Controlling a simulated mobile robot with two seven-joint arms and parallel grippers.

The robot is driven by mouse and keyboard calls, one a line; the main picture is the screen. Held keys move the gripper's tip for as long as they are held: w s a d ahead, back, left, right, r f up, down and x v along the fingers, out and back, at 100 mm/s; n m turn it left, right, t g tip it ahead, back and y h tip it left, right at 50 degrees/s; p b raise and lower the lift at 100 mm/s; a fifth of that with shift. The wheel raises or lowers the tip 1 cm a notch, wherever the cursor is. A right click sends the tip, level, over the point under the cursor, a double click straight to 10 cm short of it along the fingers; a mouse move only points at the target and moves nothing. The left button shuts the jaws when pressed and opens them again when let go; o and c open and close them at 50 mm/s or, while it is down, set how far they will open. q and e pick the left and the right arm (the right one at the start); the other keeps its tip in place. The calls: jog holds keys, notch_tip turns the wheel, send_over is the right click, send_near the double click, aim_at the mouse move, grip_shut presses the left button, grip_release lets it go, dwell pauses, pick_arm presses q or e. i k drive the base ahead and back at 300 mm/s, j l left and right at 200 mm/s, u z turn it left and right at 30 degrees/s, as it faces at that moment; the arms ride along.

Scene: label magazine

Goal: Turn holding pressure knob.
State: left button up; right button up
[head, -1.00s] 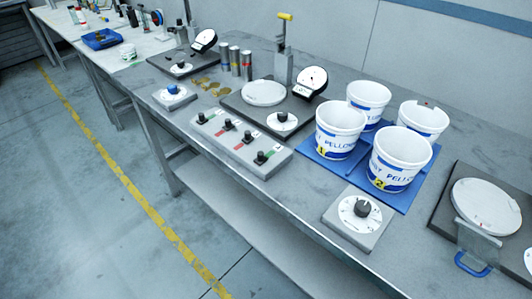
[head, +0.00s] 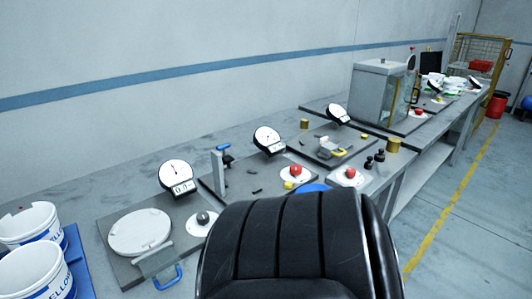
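Several knobs stand on the bench stations, and I cannot tell which is the holding pressure knob. A dark knob (head: 203,217) sits on a white dial beside a round white plate (head: 140,231) at the near station. A red knob (head: 295,170) sits on a white dial at the middle station. Another red knob (head: 350,173) is to its right, and a third red knob (head: 418,113) is farther back. A large black ribbed part, probably of my own arm, covers the lower middle of the view. No gripper fingers show.
White tubs (head: 32,222) stand on a blue mat at the left. Round gauges, such as the near gauge (head: 175,174), stand behind the stations. A clear-sided cabinet (head: 380,92) is farther along. Open floor with a yellow line (head: 437,222) lies at the right.

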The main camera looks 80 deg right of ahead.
aim_at(350, 172)
jog(key=l+z, duration=0.15)
jog(key=z, duration=3.15)
jog(key=i+l+u, duration=0.2)
jog(key=i+l, duration=0.2)
jog(key=l, duration=0.1)
